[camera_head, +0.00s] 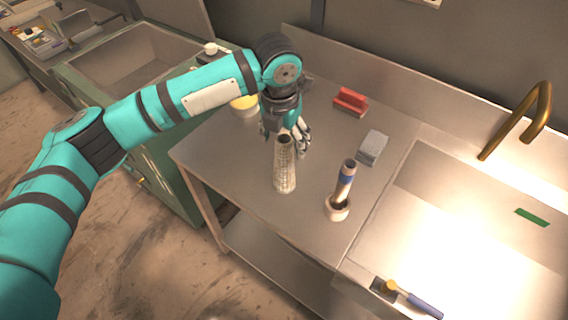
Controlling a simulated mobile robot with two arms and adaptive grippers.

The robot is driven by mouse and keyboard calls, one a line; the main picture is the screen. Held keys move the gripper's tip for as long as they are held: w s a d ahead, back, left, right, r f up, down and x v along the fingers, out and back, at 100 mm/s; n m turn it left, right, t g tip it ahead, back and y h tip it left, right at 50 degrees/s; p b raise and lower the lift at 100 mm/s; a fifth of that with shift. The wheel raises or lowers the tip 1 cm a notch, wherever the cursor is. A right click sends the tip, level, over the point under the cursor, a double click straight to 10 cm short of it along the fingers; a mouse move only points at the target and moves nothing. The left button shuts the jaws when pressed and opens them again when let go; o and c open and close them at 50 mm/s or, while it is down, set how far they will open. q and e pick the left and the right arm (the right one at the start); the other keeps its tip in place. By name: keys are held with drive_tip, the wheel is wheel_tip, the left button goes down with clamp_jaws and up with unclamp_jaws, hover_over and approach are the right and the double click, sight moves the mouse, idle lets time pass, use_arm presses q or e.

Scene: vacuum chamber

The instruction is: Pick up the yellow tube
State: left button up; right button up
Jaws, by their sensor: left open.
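A pale, yellowish tube with a patterned surface (285,168) stands upright on the steel worktop (225,160), its dark open end up. It is the nearest match to the yellow tube, though its colour looks more beige. My left arm reaches in from the left, and my left gripper (300,141) points down just behind the tube's upper end. Its fingers are open; I cannot tell whether they touch the tube. My right gripper is not in view.
A second tube with a blue band (346,180) stands in a round holder (337,208). A red block (350,101), a grey block (371,148) and a yellow-topped round container (243,107) are nearby. A blue-handled tool (415,300) lies by the sink with a brass tap (520,118).

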sight(284, 163)
use_arm(q)
drive_tip(key=f, duration=0.1)
drive_tip(key=f+p, duration=0.1)
drive_tip(key=f, duration=0.1)
drive_tip(key=w+f+p, duration=0.1)
drive_tip(key=f, duration=0.1)
drive_tip(key=shift+d+f, duration=0.1)
drive_tip(key=shift+f, duration=0.1)
drive_tip(key=shift+w+f, duration=0.1)
drive_tip(key=shift+f, duration=0.55)
drive_tip(key=c, duration=1.3)
drive_tip(key=shift+r, duration=0.1)
drive_tip(key=shift+c, duration=0.2)
